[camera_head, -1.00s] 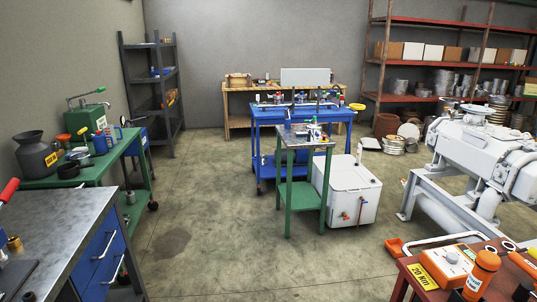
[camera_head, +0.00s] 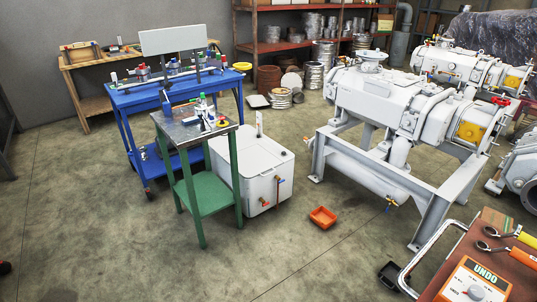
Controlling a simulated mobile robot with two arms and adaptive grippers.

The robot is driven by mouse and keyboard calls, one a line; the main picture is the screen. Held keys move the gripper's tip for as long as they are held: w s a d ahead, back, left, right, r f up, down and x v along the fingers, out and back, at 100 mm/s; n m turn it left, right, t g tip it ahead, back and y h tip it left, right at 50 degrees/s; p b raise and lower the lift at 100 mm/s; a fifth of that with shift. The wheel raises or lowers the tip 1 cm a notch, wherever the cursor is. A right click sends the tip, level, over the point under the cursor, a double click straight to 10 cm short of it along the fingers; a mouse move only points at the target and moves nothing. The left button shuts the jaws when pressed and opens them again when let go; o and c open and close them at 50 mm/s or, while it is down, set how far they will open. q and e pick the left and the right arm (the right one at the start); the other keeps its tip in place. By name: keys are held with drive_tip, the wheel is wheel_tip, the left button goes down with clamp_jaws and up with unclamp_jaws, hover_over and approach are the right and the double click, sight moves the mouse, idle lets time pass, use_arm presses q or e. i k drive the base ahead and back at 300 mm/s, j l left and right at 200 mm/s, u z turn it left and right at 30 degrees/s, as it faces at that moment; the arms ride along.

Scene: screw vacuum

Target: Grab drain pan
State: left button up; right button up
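A small orange open pan (camera_head: 322,217), which looks like the drain pan, lies on the floor in the head view. It is between the white box and the grey machine frame and appears empty. Neither of my grippers shows in the head view.
A white box with taps (camera_head: 252,180) and a green cart (camera_head: 207,197) stand left of the pan. The grey pump machine (camera_head: 372,100) stands behind it to the right. The red-topped cart (camera_head: 463,242) fills the lower right. Floor in front of the pan is clear.

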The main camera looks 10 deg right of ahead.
sight(321, 216)
drive_tip(key=i+j+z, duration=0.3)
drive_tip(key=z, duration=0.15)
drive_tip(key=i+j+z, duration=0.5)
drive_tip(key=i, duration=0.65)
